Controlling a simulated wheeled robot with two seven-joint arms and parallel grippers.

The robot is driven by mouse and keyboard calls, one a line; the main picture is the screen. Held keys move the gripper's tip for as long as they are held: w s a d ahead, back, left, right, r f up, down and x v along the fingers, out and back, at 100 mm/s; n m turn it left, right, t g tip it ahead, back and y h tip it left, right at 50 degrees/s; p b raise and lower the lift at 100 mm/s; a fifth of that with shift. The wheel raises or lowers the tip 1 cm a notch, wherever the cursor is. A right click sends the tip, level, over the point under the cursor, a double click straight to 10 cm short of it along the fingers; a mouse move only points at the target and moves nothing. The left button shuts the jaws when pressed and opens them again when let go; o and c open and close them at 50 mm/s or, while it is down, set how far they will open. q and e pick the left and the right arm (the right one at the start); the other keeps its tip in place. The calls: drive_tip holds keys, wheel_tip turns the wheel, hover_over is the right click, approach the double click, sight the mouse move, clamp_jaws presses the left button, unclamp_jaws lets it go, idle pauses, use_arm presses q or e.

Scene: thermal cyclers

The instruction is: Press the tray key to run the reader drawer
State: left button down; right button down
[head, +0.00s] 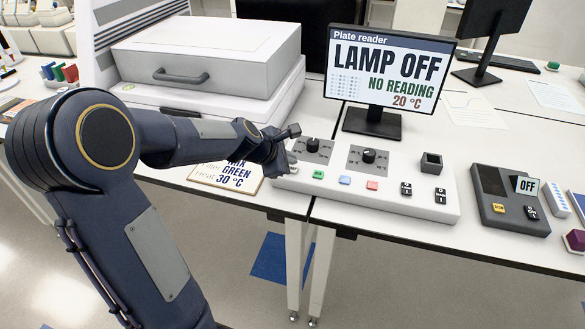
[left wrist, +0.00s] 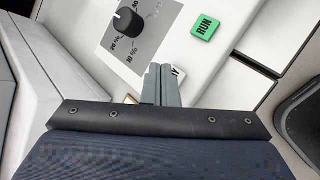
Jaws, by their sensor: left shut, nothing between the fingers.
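The plate reader (head: 205,60) is a large white box with a grey handle at the back left. In front of its monitor lies a white control panel (head: 425,205) with two dials, green, blue and red keys and two black rocker switches. In the left wrist view the green key (left wrist: 205,27) reads RUN. I cannot read which key is the tray key. My left gripper (head: 288,165) is at the panel's left end, beside the left dial (head: 312,145). Its fingers (left wrist: 160,83) are shut and empty, partly covering a small black-and-white mark. My right gripper is not in view.
The monitor (head: 388,65) reads LAMP OFF, NO READING, 20 °C. A card (head: 232,178) reading MIX GREEN, 30 °C lies left of the panel, partly behind my arm. A dark box (head: 510,205) with an OFF display stands to the right. Bare table lies between panel and box.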

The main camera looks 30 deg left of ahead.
use_arm(q)
drive_tip(key=shift+f, duration=0.1)
idle(0.3)
drive_tip(key=shift+f+b, duration=0.35)
